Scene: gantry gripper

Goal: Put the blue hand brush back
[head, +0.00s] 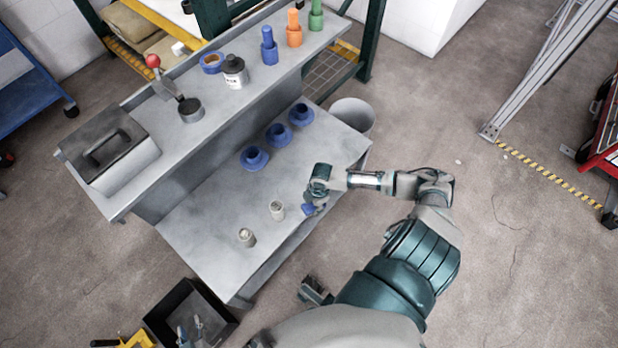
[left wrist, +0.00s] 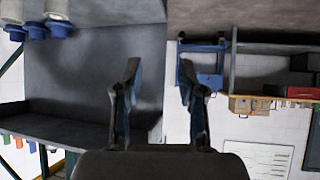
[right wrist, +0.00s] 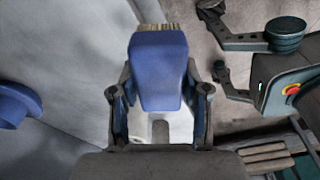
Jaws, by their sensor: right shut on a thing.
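The blue hand brush (right wrist: 158,70) with pale bristles is between the fingers of my right gripper (right wrist: 158,100), which is shut on it. In the head view, my right gripper (head: 316,196) is over the right front part of the lower bench top, and a small blue part of the brush (head: 308,209) shows below it. I cannot tell whether the brush touches the bench. My left gripper (head: 316,291) is off the bench's front edge, low in the head view. In the left wrist view, its fingers (left wrist: 159,75) are apart and empty.
The lower bench top (head: 200,235) holds three blue cup-like pieces (head: 278,134) and two small pale cylinders (head: 277,210). The raised shelf holds a grey box (head: 108,150), a black-capped jar (head: 234,70) and blue, orange and green upright items (head: 294,28). A dark bin (head: 190,315) stands below.

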